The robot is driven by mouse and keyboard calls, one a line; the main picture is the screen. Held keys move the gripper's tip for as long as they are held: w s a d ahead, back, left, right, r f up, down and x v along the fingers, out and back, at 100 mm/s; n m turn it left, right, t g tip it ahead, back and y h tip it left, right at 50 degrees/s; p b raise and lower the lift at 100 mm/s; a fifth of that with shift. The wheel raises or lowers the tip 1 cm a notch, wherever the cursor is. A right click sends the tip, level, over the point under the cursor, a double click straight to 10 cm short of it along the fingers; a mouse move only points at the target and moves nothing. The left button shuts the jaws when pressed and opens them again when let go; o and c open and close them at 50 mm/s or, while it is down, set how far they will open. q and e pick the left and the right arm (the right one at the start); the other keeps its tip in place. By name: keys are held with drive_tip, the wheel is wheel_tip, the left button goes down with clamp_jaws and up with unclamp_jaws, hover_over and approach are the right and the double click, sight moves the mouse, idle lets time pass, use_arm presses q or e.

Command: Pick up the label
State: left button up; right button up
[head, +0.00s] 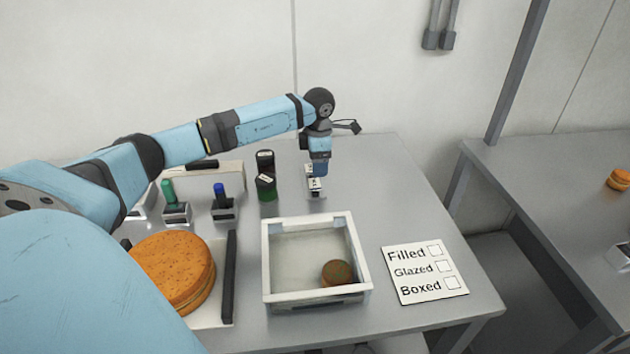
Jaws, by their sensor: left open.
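My left gripper (315,183) reaches over the back of the table, pointing down, with its jaws open. Directly below and around its fingertips is a small white item with dark marks (314,194), which may be the label. The gripper partly hides it, and I cannot tell whether they touch. A white card (425,272) printed "Filled", "Glazed" and "Boxed", each with an empty box, lies flat at the right front of the table. My right gripper is not in view.
A white-rimmed tray (268,259) holding a small brown round (337,272) stands mid-table. Dark green bottles (266,186) and stamps with blue (220,189) and green (168,192) handles stand left of the gripper. A large orange-brown round (178,270) is at left front.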

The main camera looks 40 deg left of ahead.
sight(319, 184)
use_arm(q)
drive_tip(key=shift+d+f+p, duration=0.2)
drive_tip(key=shift+f+p, duration=0.2)
drive_tip(key=shift+f, duration=2.35)
drive_tip(key=shift+f, duration=0.1)
drive_tip(key=c, duration=0.4)
